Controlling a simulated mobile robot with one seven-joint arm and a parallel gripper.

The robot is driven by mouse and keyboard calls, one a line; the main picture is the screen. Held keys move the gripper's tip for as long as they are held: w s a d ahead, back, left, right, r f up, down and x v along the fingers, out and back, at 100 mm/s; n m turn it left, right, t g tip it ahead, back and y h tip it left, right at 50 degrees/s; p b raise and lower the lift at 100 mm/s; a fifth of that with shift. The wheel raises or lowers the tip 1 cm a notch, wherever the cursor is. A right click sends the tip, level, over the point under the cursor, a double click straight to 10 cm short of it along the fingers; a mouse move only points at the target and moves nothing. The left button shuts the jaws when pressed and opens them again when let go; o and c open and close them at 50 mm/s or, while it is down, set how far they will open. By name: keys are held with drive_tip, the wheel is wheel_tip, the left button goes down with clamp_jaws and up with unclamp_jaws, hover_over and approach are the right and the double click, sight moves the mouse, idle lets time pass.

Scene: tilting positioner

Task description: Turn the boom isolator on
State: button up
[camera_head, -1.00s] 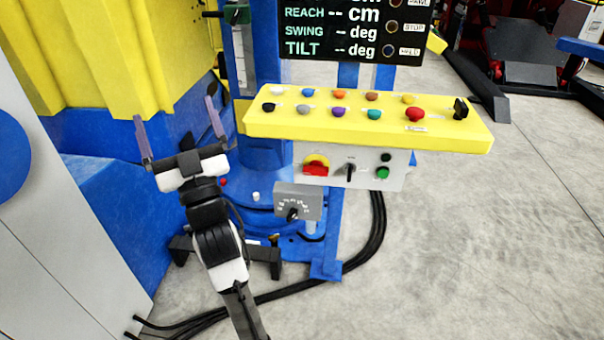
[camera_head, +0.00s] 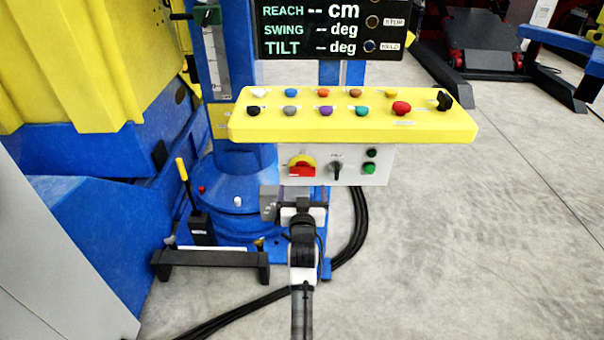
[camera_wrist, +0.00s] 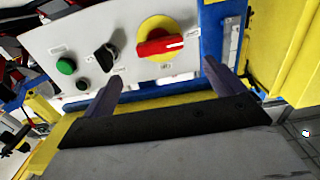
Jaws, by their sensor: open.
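The rotary isolator, a red handle on a round yellow plate (camera_head: 302,167), is on the grey front panel under the yellow console. Its handle lies roughly horizontal; its lettering is too small to read. In the wrist view the panel appears turned over, with the red handle (camera_wrist: 160,46) ahead of the gap between my fingers. My gripper (camera_head: 301,196) is just below and in front of the isolator in the head view. In the wrist view my gripper (camera_wrist: 162,72) is open, its two fingers apart and empty, with no visible contact with the handle.
A black selector knob (camera_head: 337,170) and a green button (camera_head: 369,168) are right of the isolator. The yellow console (camera_head: 350,128) with several coloured knobs overhangs the panel. A yellow-handled lever (camera_head: 183,170) stands left.

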sight(302, 173)
drive_tip(key=w+p, duration=0.1)
drive_tip(key=w, duration=0.6)
drive_tip(key=shift+w, duration=0.35)
drive_tip(key=c, duration=1)
